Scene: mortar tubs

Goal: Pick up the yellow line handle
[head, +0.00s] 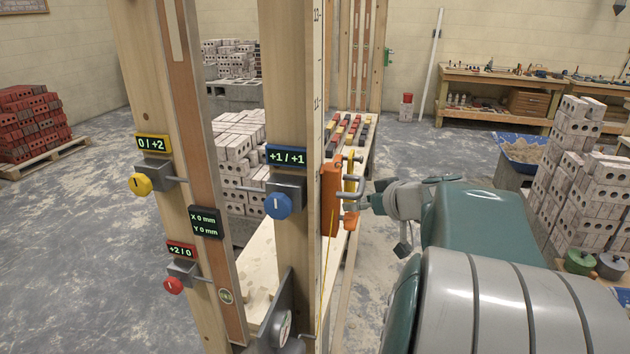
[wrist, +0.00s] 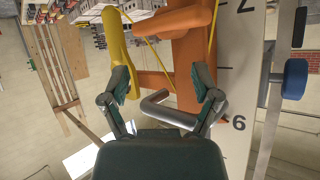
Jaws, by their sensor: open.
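The yellow line handle (head: 349,172) is beside the orange block (head: 330,200) on the wooden post in the head view. In the wrist view the yellow handle (wrist: 116,45) runs up at the left, overlapped by my gripper's left fingertip; I cannot tell if they touch. The orange block (wrist: 187,55) is behind and between the fingers. A bent grey metal bar (wrist: 165,110) crosses low between them. My gripper (wrist: 163,82) is open and holds nothing visible. In the head view my gripper (head: 360,203) is at the block's right side, partly hidden.
A thin yellow line (head: 325,270) runs down the post. A numbered scale (wrist: 240,90) lies behind the block. Blue (head: 278,205), yellow (head: 140,184) and red (head: 173,285) knobs stick out at the left. A bench with small blocks (head: 345,130) stands behind. Open floor (head: 425,150) lies beyond my arm.

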